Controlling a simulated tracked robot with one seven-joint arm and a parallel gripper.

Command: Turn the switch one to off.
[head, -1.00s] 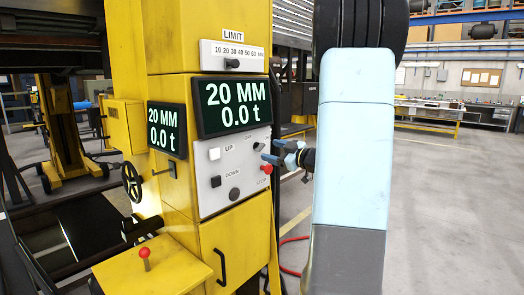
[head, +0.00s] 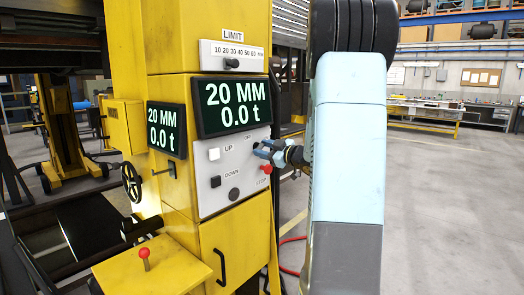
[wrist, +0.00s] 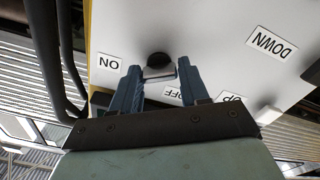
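The switch, a dark round knob (wrist: 158,60) with a grey edge, is on the white control panel (wrist: 210,35) in the wrist view. An ON label (wrist: 109,62) and an OFF label (wrist: 175,93) sit near it, upside down. My gripper (wrist: 160,72) is open, its blue fingertips on either side of the knob's near edge; whether they touch it is unclear. In the head view my gripper (head: 260,149) is at the upper right of the panel (head: 207,170) and largely covers the switch.
A red stop button (head: 266,169) is just below my gripper. UP (head: 214,154) and DOWN (head: 215,181) buttons and a black knob (head: 234,194) are on the same panel. A display (head: 232,105) above reads 20 MM, 0.0 t. The floor to the right is clear.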

